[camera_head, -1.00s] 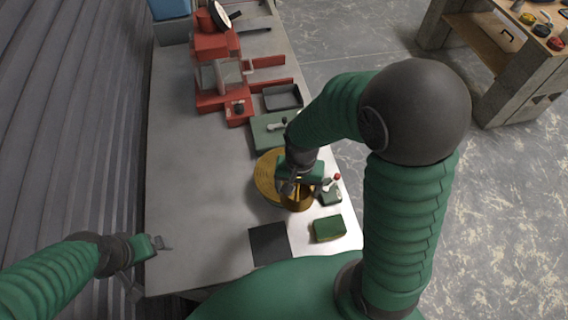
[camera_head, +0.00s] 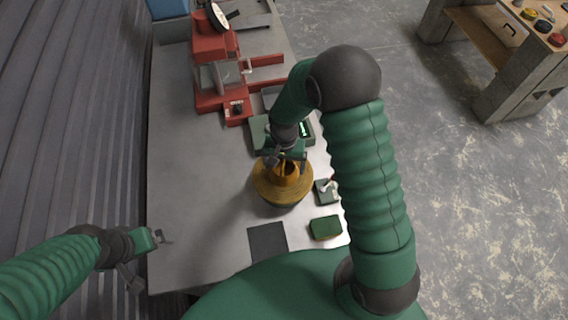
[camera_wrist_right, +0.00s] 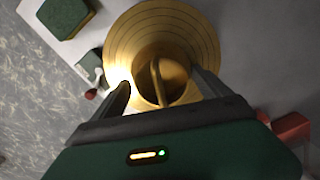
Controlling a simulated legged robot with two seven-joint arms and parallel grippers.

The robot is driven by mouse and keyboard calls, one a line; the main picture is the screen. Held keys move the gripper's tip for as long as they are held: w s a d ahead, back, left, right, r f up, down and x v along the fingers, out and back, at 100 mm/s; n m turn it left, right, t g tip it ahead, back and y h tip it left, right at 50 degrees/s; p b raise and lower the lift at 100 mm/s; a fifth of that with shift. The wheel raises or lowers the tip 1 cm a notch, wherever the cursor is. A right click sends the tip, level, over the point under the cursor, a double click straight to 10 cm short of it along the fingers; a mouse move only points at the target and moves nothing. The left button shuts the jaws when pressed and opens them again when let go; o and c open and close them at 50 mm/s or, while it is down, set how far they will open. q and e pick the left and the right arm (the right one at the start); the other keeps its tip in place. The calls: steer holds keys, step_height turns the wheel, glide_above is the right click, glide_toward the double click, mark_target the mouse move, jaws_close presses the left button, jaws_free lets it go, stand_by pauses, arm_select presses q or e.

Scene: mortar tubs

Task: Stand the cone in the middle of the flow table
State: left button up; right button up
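The brass cone (camera_head: 286,173) stands upright on the round brass flow table (camera_head: 264,188), close to the middle of its disc. In the right wrist view the cone (camera_wrist_right: 158,84) shows from above with a bar across its opening, and the ringed disc (camera_wrist_right: 125,42) spreads around it. My right gripper (camera_head: 285,158) is over the cone. In the wrist view its two fingers (camera_wrist_right: 161,88) are spread apart on either side of the cone, with narrow gaps seeming to show. My left gripper (camera_head: 160,237) is over the left table edge, away from everything; its finger gap is unclear.
A small green box with a red-knobbed lever (camera_head: 326,191) is just right of the flow table. A green block (camera_head: 325,228) and a dark square plate (camera_head: 267,241) lie nearer me. Red equipment (camera_head: 217,85) stands farther back. The table's left side is clear.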

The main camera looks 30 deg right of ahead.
steer(key=shift+o, duration=1)
steer(key=shift+s+a+r, duration=0.1)
steer(key=shift+a+r, duration=0.15)
steer(key=shift+a, duration=0.2)
steer(key=r, duration=0.3)
steer(key=r+b, duration=0.1)
steer(key=shift+w+a+r, duration=0.2)
steer(key=shift+a+r, duration=0.05)
steer(key=shift+r, duration=0.05)
steer(key=r, duration=0.4)
steer(key=d+r+b, duration=0.1)
steer(key=r, duration=0.1)
steer(key=shift+s+r, duration=0.25)
steer(key=shift+r, duration=0.05)
arm_select(q)
steer(key=shift+a+f, duration=0.2)
steer(key=shift+f, duration=0.85)
arm_select(e)
steer(key=s+a+f+n+t, duration=0.1)
steer(key=s+a+n+t, duration=0.1)
steer(key=s+n, duration=0.5)
steer(key=s, duration=0.3)
steer(key=shift+s+a+f+t, duration=0.15)
steer(key=shift+s+a+t, duration=0.1)
steer(key=shift+a+t, duration=0.05)
arm_select(q)
steer(key=shift+s+a, duration=0.2)
arm_select(e)
steer(key=shift+s+a, duration=0.15)
steer(key=shift+a, duration=0.05)
